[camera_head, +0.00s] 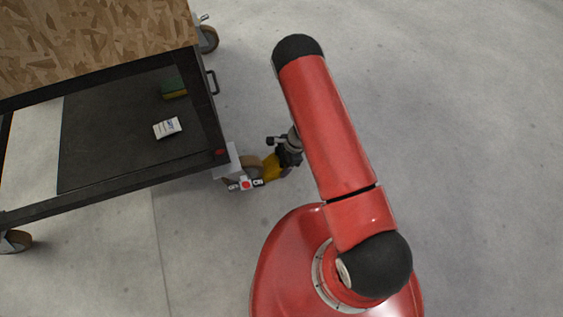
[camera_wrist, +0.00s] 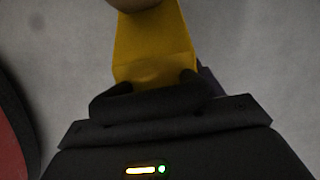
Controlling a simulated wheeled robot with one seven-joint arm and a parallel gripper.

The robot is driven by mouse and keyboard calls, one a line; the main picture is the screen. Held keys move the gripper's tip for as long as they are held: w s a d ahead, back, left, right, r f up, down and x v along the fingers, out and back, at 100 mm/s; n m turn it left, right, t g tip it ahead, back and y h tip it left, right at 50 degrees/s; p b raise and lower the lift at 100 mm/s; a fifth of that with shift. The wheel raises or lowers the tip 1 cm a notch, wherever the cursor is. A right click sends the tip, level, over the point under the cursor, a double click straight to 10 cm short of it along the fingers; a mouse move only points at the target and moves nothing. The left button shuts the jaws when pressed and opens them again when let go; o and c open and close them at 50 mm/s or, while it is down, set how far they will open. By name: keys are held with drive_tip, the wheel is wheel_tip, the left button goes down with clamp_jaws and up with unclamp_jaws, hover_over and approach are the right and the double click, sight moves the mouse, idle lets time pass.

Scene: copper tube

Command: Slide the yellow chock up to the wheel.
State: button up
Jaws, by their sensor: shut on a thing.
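The yellow chock (camera_head: 271,168) is on the concrete floor beside the caster wheel (camera_head: 252,163) at the cart's near right corner. My gripper (camera_head: 283,160) is at the chock's right end, away from the wheel, and is shut on it. In the wrist view the chock (camera_wrist: 152,40) runs up from between my gripper's dark fingers (camera_wrist: 155,86) to the wheel (camera_wrist: 135,3) at the top edge. The chock's far end overlaps the wheel in the picture; I cannot tell if they touch. My fingers hide the chock's near end.
The dark-framed cart (camera_head: 205,110) fills the upper left and carries a green and yellow sponge (camera_head: 174,90) and a small white box (camera_head: 167,128). A red-centred caster part (camera_head: 245,184) sits just below the wheel. The floor (camera_head: 460,120) on the right is clear.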

drive_tip(key=c, duration=0.5)
drive_tip(key=o, duration=1.4)
drive_tip(key=shift+o, duration=0.2)
drive_tip(key=shift+r, duration=0.1)
drive_tip(key=p+v, duration=0.1)
drive_tip(key=v, duration=0.6)
drive_tip(key=shift+r, duration=0.3)
drive_tip(key=shift+d, duration=0.15)
